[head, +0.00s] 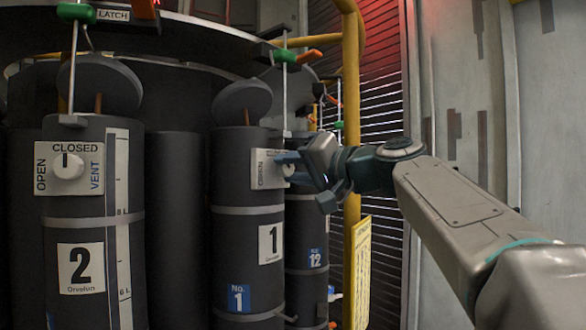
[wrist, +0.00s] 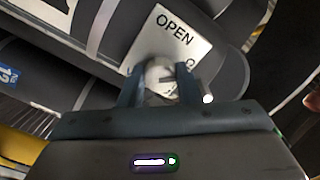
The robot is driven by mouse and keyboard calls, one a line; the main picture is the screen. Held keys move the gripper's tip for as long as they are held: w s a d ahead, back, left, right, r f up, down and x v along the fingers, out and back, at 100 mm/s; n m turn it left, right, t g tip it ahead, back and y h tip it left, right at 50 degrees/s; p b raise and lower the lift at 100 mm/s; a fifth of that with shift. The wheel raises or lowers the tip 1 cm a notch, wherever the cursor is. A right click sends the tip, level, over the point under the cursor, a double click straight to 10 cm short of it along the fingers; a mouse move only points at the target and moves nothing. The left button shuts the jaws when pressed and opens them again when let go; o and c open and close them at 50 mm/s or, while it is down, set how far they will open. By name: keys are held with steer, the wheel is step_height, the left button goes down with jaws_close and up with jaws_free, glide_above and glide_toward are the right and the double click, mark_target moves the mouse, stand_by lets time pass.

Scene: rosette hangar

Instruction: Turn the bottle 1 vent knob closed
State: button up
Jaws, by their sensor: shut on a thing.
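Bottle 1 (head: 228,200) is a dark cylinder with a "1" label, at the centre of the head view. Its white vent plate (head: 258,170) faces right, toward my arm. In the wrist view the plate (wrist: 172,30) shows the word OPEN, and the rest of its lettering is mostly covered. My gripper (head: 283,165) reaches it from the right. In the wrist view, my gripper (wrist: 160,88) has its two fingers on either side of the round white vent knob (wrist: 160,72), shut on it. A dark mark shows on the knob, but its exact setting is hard to read.
Bottle 2 (head: 85,220) stands to the left, its knob plate (head: 70,168) marked OPEN, CLOSED and VENT. Bottle 12 (head: 307,232) stands behind bottle 1. A yellow post (head: 352,120) rises close behind my gripper. A grey wall (head: 465,90) lies to the right.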

steer(key=m+p, duration=0.1)
steer(key=m, duration=0.3)
steer(key=shift+m+p, duration=0.45)
steer(key=shift+m, duration=1.35)
steer(key=o, duration=1)
steer(key=b+v, duration=0.3)
steer(key=v, duration=1)
steer(key=shift+s+d, duration=0.3)
